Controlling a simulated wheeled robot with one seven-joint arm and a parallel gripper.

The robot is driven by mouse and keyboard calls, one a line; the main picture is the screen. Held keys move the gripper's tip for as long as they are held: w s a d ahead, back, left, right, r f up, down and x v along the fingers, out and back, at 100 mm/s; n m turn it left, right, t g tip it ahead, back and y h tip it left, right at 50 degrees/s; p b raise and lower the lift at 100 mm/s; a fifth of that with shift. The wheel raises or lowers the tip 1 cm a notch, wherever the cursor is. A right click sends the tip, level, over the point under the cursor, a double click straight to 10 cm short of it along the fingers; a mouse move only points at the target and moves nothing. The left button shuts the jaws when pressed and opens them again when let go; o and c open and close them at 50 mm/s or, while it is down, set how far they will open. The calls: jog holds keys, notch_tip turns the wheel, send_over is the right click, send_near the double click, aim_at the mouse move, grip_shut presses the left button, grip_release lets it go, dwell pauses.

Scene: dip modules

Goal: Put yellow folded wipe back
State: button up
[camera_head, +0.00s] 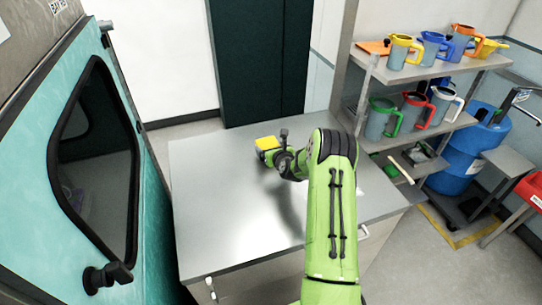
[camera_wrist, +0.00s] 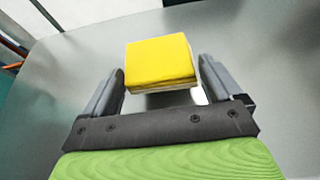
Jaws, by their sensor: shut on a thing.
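The yellow folded wipe (camera_wrist: 158,60) is a square folded pad with pale layered edges. My gripper (camera_wrist: 160,85) is shut on it, with one finger at each side. In the head view the wipe (camera_head: 266,142) shows at the end of my arm, over the far part of the grey metal table (camera_head: 215,200). My gripper (camera_head: 275,150) is partly hidden there by my own wrist. I cannot tell whether the wipe touches the tabletop.
A shelf rack (camera_head: 440,65) with several coloured jugs stands to the right. A teal cabinet with a dark window (camera_head: 95,160) stands close on the left. A blue drum (camera_head: 462,150) is at the far right. The table's left and front areas are clear.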

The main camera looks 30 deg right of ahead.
jog(key=shift+a+f, duration=0.1)
jog(key=shift+f, duration=1.8)
jog(key=o, duration=0.7)
jog(key=shift+r, duration=0.15)
jog(key=shift+s+r, duration=0.15)
jog(key=shift+s, duration=0.15)
jog(key=b+v, duration=0.1)
jog(key=v, duration=0.9)
jog(key=shift+s+a+r, duration=0.1)
jog(key=shift+s, duration=0.2)
jog(key=shift+s+a+r, duration=0.15)
jog(key=shift+s+r, duration=0.1)
jog(key=s+a+r+n+g+y, duration=0.2)
jog(key=a+r+n, duration=0.5)
jog(key=a+n, duration=0.25)
jog(key=s+a+r+n+g+y, duration=0.1)
jog(key=s+a+r+n+y, duration=0.15)
jog(key=a+r+n, duration=0.7)
jog(key=s+a+r+n+g, duration=0.2)
jog(key=s+a+n, duration=0.2)
jog(key=s+n, duration=0.55)
jog(key=shift+s+a+f+n+g+h+b, duration=0.25)
jog(key=shift+s+n+g+b, duration=0.3)
jog(key=shift+s+n, duration=1.65)
jog(key=shift+s+a+f+n+g+h+b, duration=0.2)
jog(key=shift+s+n+b, duration=0.8)
jog(key=shift+s, duration=2.1)
jog(key=shift+s+a+f+n+g+b, duration=0.25)
jog(key=shift+s+a+n+g, duration=0.3)
jog(key=shift+s+n, duration=1.8)
